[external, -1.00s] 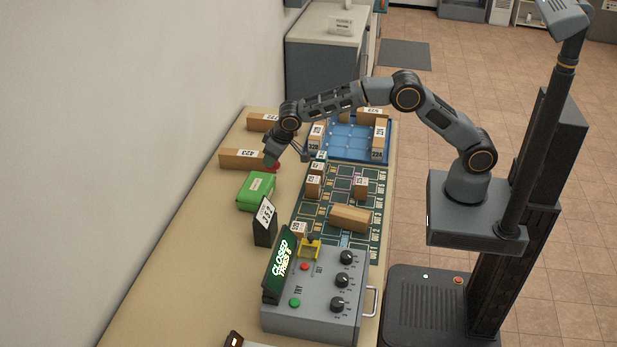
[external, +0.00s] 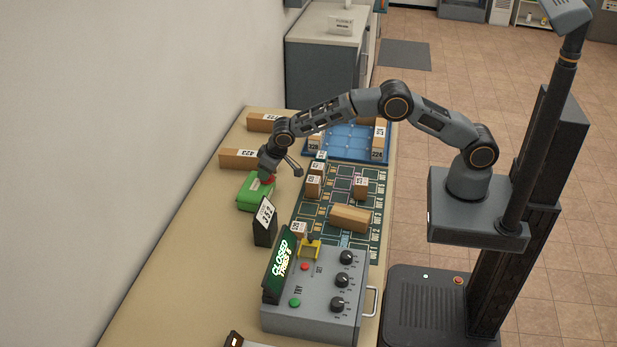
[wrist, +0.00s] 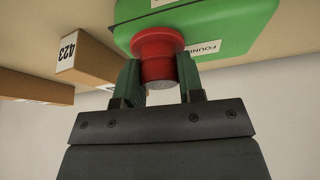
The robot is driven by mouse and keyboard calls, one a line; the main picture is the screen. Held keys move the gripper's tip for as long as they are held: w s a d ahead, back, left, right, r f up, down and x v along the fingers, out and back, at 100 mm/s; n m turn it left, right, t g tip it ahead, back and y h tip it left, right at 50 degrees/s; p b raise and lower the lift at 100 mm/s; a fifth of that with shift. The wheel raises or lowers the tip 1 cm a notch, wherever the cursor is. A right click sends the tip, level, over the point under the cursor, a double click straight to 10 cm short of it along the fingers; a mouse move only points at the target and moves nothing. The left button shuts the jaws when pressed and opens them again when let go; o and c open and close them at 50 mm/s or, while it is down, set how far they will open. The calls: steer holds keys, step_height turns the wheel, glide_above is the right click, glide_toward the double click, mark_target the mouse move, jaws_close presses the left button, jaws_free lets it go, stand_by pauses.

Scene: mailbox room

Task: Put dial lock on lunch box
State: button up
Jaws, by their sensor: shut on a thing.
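The red dial lock (wrist: 158,48) is a round, flanged knob between the green fingers of my gripper (wrist: 160,78) in the wrist view, and the gripper is shut on it. In the external view the lock (external: 268,179) shows as a small red patch under my gripper (external: 273,172). The green lunch box (external: 250,198) lies on the table with a white label, and the lock is at its far end. In the wrist view the lock overlaps the lunch box (wrist: 225,25); I cannot tell if they touch.
A brown parcel marked 423 (external: 235,158) lies just beyond the lunch box. A black number stand (external: 264,232) is close in front of it. The green sorting mat (external: 334,190) with parcels, the blue tray (external: 350,143) and the grey control box (external: 318,300) are nearby.

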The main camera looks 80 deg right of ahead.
steer(key=shift+f, duration=0.2)
steer(key=o, duration=1)
steer(key=shift+c, duration=0.2)
steer(key=shift+r, duration=0.1)
steer(key=shift+r, duration=0.3)
steer(key=s+d+r+b, duration=0.1)
steer(key=s+r, duration=0.5)
steer(key=r, duration=0.2)
steer(key=s+d+r+b, duration=0.1)
steer(key=s+d+r, duration=0.1)
steer(key=s+r, duration=0.55)
steer(key=s+d+n, duration=0.1)
steer(key=s+d, duration=0.1)
steer(key=s, duration=1.2)
steer(key=s+d, duration=0.3)
steer(key=s, duration=1)
steer(key=shift+s+n+y, duration=0.3)
steer(key=shift+s+n, duration=0.1)
